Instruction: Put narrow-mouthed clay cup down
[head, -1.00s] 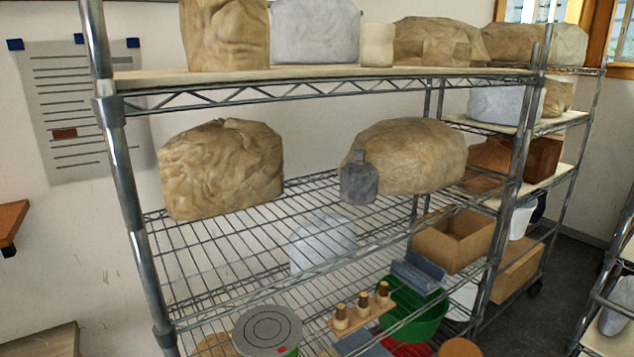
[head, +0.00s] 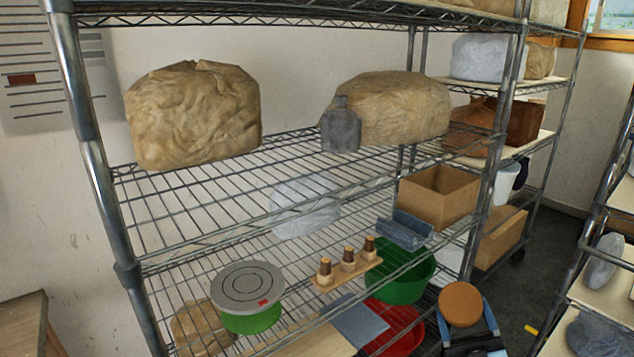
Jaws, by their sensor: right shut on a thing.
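The clay cup (head: 461,303) is a rounded, orange-brown thing at the lower right of the head view, in front of the rack. My right gripper (head: 464,321) comes up from the bottom edge and is shut on it, with a blue finger on each side. The cup is apart from the shelves, and its mouth cannot be made out. My left gripper is not in view.
The wire shelf (head: 235,200) holds wrapped bundles (head: 193,115) and a grey bottle (head: 341,126), with clear room in front. Below are a lidded green tub (head: 248,318), a peg board (head: 345,270), a green basin (head: 405,285) and a cardboard box (head: 438,196).

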